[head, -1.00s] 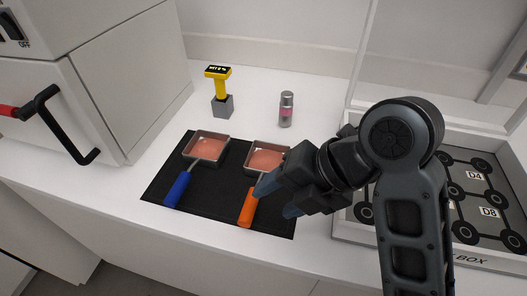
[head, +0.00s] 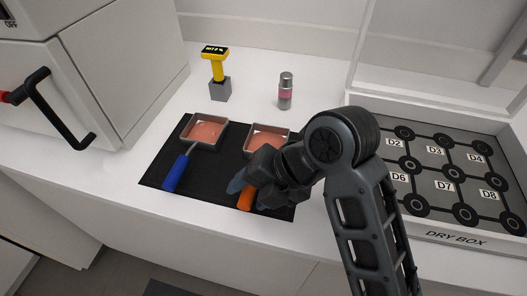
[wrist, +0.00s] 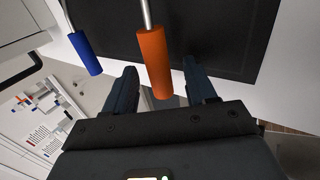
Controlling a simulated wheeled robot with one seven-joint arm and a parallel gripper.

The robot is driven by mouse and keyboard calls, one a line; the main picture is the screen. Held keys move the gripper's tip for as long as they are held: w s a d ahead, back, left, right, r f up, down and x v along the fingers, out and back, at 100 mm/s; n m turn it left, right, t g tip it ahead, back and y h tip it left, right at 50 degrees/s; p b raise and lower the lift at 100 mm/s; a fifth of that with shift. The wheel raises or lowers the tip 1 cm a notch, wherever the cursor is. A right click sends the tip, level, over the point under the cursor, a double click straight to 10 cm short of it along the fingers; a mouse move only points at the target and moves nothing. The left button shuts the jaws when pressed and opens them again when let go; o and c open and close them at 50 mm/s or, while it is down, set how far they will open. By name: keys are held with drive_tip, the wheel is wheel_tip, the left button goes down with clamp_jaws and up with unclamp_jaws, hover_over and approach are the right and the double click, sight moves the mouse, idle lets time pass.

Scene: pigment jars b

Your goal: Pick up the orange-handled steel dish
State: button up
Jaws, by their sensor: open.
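The orange-handled steel dish (head: 268,137) sits on the black mat, a square steel pan with pinkish contents. Its orange handle (head: 245,200) points to the front edge and is partly hidden by my gripper (head: 248,190) in the head view. In the wrist view the orange handle (wrist: 155,62) lies between the two fingers of my gripper (wrist: 162,85), with a gap on each side. My gripper is open and empty. The dish's pan is out of the wrist view.
A blue-handled steel dish (head: 205,131) is left on the black mat (head: 215,176); its blue handle (wrist: 85,53) shows in the wrist view. A yellow device on a grey block (head: 219,88) and a small jar (head: 285,91) stand behind. The dry box (head: 450,235) is right.

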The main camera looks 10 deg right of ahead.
clamp_jaws()
idle(0.4)
